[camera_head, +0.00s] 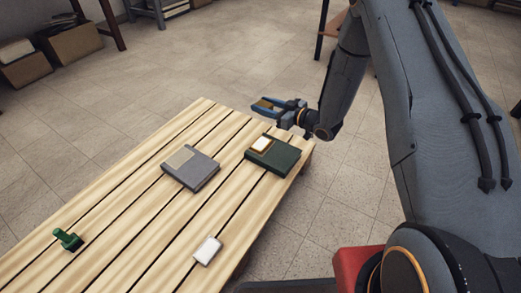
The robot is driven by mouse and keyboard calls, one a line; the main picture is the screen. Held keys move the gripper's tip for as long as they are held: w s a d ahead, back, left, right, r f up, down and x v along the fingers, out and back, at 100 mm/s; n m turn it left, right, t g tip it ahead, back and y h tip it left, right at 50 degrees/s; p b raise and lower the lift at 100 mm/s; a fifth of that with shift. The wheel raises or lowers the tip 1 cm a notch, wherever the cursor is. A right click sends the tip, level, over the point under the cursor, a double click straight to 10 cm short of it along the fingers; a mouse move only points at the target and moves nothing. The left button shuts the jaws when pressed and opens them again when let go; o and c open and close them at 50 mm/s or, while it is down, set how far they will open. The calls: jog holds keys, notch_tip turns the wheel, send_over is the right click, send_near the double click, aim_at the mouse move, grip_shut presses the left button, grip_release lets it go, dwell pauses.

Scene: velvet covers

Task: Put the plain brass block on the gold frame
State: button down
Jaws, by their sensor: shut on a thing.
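My gripper (268,105) has blue fingers and is shut on the brass block (261,107), which is small and partly hidden between them. It holds the block in the air, just beyond the back right end of the slatted table in the picture. The gold frame (261,143) is a small gold-edged rectangle with a pale middle on the dark green book (279,157). The gripper and block appear above the frame in the picture, apart from it. The exact height of the block cannot be told.
A grey book (196,174) with a tan patch (179,157) lies left of the green book on the table (130,205). A white block (207,250) and a green stamp-like object (68,239) are nearer the front. Bare slats lie between them.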

jog(key=n+g+y+b, duration=0.1)
jog(key=b, duration=0.3)
send_over(261, 143)
notch_tip(261, 143, down, 6)
notch_tip(261, 143, down, 10)
jog(key=b, duration=0.4)
jog(key=shift+w+f, duration=0.15)
jog(key=shift+f, duration=0.05)
jog(key=c, duration=1.5)
grip_release()
jog(key=shift+f, duration=0.2)
jog(key=o, duration=0.4)
